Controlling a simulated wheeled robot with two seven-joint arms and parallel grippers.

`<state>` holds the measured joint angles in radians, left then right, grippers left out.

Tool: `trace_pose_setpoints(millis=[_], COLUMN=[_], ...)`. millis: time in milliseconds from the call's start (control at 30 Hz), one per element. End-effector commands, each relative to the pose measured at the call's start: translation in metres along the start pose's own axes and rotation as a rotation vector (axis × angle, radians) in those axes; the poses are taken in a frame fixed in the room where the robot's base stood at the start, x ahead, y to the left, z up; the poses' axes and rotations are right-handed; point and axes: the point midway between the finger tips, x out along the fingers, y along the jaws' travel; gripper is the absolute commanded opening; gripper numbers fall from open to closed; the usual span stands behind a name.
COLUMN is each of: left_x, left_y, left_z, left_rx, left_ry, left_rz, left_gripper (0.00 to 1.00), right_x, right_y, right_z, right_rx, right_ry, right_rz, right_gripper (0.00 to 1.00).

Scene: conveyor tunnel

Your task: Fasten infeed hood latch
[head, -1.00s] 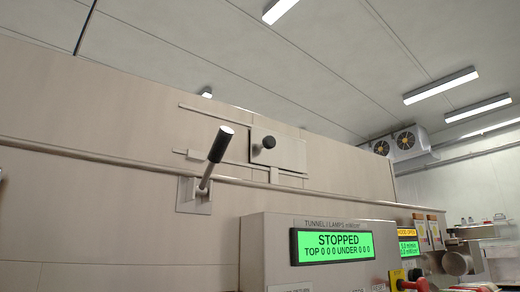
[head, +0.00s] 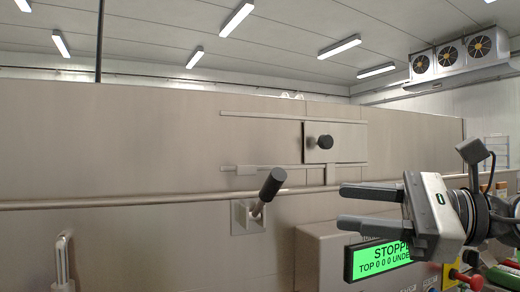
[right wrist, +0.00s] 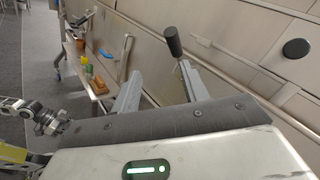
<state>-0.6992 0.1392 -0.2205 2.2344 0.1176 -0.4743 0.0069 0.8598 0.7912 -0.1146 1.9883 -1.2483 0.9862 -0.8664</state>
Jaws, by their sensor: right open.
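A lever with a black grip (head: 271,185) stands out from a small metal plate (head: 247,216) on the hood's beige wall, its grip tilted up and to the right. No label on it is visible, so I cannot tell whether it is the latch. My right gripper (head: 341,206) is open and empty, to the right of the lever, with its fingers pointing left. In the right wrist view the black grip (right wrist: 173,41) appears just beyond the fingertips, apart from them.
A sliding plate with a black knob (head: 325,142) is above the rail (head: 150,203). A pale upright handle (head: 63,262) is at lower left. A green display (head: 380,256) reading "STOPPE…" is partly behind my right gripper. A red knob (head: 470,280) is at lower right.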

Motion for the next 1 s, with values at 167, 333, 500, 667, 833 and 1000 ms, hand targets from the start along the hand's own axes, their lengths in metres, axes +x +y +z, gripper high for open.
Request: trace_pose_setpoints(millis=[167,333,500,667,833,1000], left_x=[-0.006,-0.007,-0.010,-0.012,-0.013,-0.015], left_y=[-0.002,-0.002,-0.001,-0.002,-0.002,-0.002], left_z=[-0.003,-0.005,-0.009,-0.012,-0.013,-0.016], left_rx=[0.012,0.008,0.003,0.009,0.021,0.026], left_ry=[-0.018,-0.023,-0.031,-0.040,-0.048,-0.050], left_rz=[-0.014,-0.015,-0.016,-0.020,-0.026,-0.028], left_gripper=[0.44,0.44,0.44,0.44,0.44,0.44], right_x=[-0.007,0.017,0.054,0.089,0.121,0.140], right_y=[-0.024,-0.024,-0.026,-0.027,-0.028,-0.028], right_z=[0.012,0.011,0.008,0.005,0.001,-0.002], right_rx=[-0.136,-0.139,-0.135,-0.134,-0.133,-0.132], right_ry=[0.096,0.093,0.091,0.091,0.091,0.093], right_rz=[-0.030,-0.029,-0.029,-0.029,-0.029,-0.030], right_gripper=[0.44,0.44,0.44,0.44,0.44,0.44])
